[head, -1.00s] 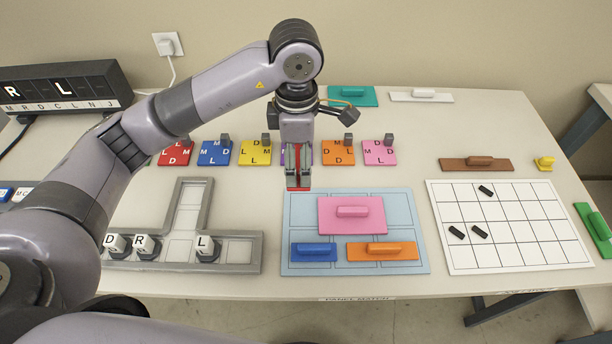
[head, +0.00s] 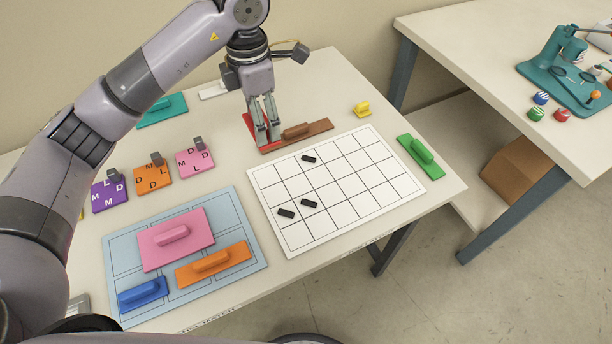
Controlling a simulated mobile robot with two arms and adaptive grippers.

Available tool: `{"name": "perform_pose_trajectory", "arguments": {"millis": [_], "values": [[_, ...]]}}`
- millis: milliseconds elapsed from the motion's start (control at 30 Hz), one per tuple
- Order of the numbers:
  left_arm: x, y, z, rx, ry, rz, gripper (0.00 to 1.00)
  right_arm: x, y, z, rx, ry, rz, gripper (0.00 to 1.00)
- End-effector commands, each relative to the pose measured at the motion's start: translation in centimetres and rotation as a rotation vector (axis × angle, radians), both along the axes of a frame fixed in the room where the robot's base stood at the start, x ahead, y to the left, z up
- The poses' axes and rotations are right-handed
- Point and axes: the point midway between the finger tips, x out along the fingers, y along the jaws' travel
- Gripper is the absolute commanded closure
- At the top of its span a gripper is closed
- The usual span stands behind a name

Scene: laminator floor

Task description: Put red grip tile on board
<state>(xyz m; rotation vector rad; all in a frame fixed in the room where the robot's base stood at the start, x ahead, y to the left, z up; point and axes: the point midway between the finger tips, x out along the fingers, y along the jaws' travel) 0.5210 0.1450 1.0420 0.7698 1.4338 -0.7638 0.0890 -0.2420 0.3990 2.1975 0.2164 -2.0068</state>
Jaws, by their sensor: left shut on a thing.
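My left gripper (head: 266,141) is shut on the red grip tile (head: 251,127), whose flat red plate shows beside and behind the fingers. The fingers hide its grip. It is close to the brown grip tile (head: 312,133), behind the white grid board; I cannot tell its exact height above the table. The light blue board (head: 124,252) lies front left and carries a pink grip tile (head: 195,243), an orange one (head: 232,268) and a blue one (head: 140,296). The white grid board (head: 350,212) carries several small black pieces (head: 310,158). My right gripper is not in view.
Green (head: 415,160), yellow (head: 362,109), teal (head: 165,108) and white (head: 212,91) tiles lie around the table. Lettered purple, orange and pink tiles (head: 195,165) stand left. A second table (head: 480,50) with a teal device (head: 560,75) is at right.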

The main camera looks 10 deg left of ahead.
Motion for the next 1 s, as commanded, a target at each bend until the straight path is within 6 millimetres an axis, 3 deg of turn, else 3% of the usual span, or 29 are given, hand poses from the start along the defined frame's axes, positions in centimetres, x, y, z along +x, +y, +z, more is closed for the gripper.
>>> {"name": "perform_pose_trajectory", "arguments": {"millis": [167, 600, 1000], "values": [[0.0, 0.0, -2.2, -0.001, 0.007, 0.008, 0.83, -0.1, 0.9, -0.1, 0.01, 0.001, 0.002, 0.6], [-0.1, 0.1, -13.2, 0.0, 0.006, 0.008, 0.83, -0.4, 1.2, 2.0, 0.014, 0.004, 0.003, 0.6], [-0.1, 0.1, -17.3, 0.001, 0.004, 0.006, 0.83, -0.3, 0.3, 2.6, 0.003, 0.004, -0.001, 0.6]]}}
